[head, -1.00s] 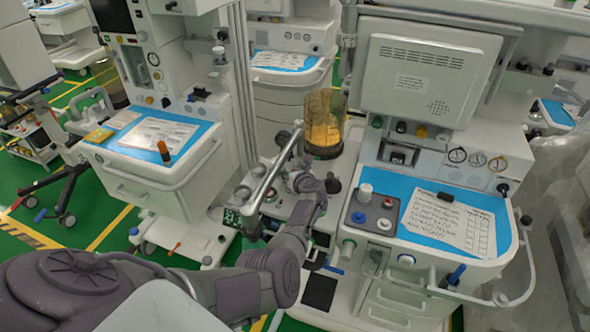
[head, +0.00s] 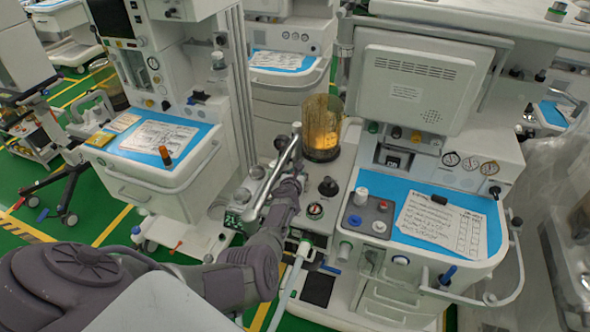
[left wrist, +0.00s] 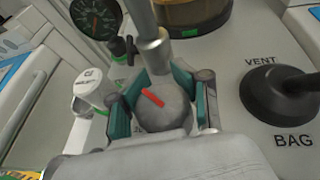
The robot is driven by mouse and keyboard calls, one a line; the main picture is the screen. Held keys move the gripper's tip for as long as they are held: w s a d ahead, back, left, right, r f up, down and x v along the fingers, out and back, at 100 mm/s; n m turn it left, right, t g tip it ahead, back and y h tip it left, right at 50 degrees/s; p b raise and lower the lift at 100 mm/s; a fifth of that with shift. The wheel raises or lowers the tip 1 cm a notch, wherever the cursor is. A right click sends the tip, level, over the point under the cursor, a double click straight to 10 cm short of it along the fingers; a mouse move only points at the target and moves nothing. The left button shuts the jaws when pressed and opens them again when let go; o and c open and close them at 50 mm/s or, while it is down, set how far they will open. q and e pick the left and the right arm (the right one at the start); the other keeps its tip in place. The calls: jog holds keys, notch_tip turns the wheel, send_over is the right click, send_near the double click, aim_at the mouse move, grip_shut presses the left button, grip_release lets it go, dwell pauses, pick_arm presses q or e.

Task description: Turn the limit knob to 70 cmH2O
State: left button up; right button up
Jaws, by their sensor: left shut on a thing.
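The limit knob (left wrist: 172,116) is a round grey knob with a red pointer line, seen in the left wrist view. The pointer slants from upper left to lower right. My left gripper (left wrist: 163,104) is shut on the knob, its teal-lined fingers on either side of it. The scale around the knob is mostly hidden by the fingers, so the setting cannot be read. In the head view my left gripper (head: 291,172) is left of the black bag/vent knob (head: 328,187), and it hides the limit knob. My right gripper is not in view.
A metal pole (left wrist: 148,35) rises just behind the knob. A white-capped part (left wrist: 93,90) and a round gauge (left wrist: 95,16) are at the left. An amber canister (head: 321,128) stands behind. The cart's blue worktop (head: 415,240) is to the right.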

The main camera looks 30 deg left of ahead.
pick_arm(q)
jog(key=shift+d+f, duration=0.1)
jog(key=shift+f, duration=0.05)
jog(key=o, duration=1.1)
jog(key=shift+s, duration=0.1)
jog(key=shift+c, duration=0.2)
